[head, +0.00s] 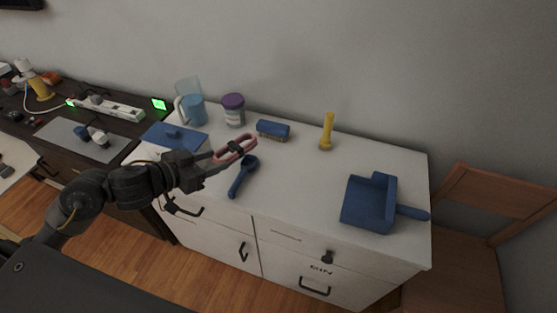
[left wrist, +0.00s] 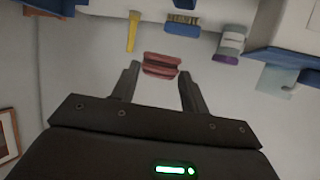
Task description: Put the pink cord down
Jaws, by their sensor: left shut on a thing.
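The pink cord (head: 248,141) is a folded bundle with a dark band round its middle. My left gripper (head: 226,158) is shut on it and holds it over the back left part of the white cabinet top (head: 292,180). In the left wrist view the cord (left wrist: 161,65) shows between the tips of the left gripper (left wrist: 159,75). I cannot tell whether the cord touches the top. My right gripper is not in view.
A blue scoop (head: 237,184) lies close by the left gripper. A blue dustpan (head: 366,205) is right. The middle is clear.

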